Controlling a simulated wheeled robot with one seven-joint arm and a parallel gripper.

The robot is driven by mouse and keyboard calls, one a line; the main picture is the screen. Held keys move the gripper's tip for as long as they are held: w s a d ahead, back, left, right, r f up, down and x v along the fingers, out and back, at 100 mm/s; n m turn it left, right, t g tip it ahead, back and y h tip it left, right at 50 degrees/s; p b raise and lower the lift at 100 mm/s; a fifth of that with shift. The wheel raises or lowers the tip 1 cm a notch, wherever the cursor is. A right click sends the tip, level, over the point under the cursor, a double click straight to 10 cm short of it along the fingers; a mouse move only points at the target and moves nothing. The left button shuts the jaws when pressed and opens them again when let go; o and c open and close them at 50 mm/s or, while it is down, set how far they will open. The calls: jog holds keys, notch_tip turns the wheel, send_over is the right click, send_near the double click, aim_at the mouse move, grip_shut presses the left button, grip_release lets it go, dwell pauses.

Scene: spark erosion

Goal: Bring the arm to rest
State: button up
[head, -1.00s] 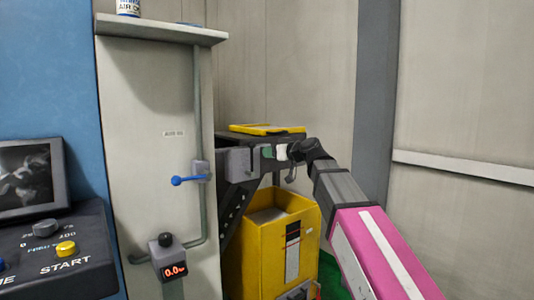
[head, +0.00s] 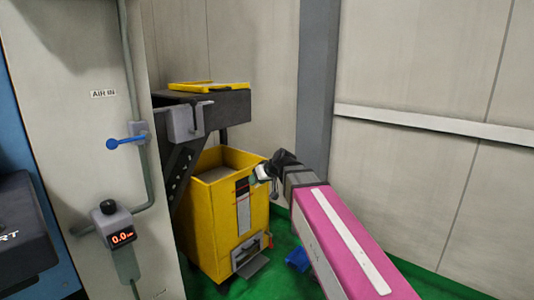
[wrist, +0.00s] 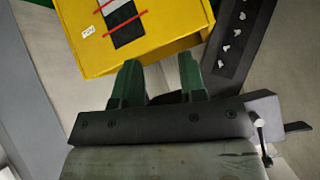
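My arm, with its pink and white link, comes in from the lower right of the head view. My gripper (head: 262,172) is at its end, in front of the upper right edge of the yellow bin (head: 210,224); its fingers are small and hard to make out there. In the wrist view two green fingers (wrist: 160,84) stand apart with a clear gap and nothing between them. The yellow bin (wrist: 150,28) lies beyond the fingertips in that view.
A dark bracket shelf (head: 220,106) with a yellow-framed tray (head: 208,87) is above the bin. A blue-handled valve (head: 126,143) and a gauge reading 0.0 (head: 121,238) are on the left panel. A blue object (head: 297,258) lies on the green floor.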

jog(key=s+d+f+m+g+h, duration=0.3)
jog(key=s+d+f, duration=0.5)
jog(key=d+f, duration=0.3)
jog(key=s+d+f+m+g+h, duration=0.3)
jog(key=s+d+f, duration=0.6)
jog(key=f, duration=0.7)
jog(key=d+h, duration=0.1)
jog(key=d, duration=0.2)
jog(key=shift+f+m, duration=0.2)
jog(key=shift+m, duration=0.2)
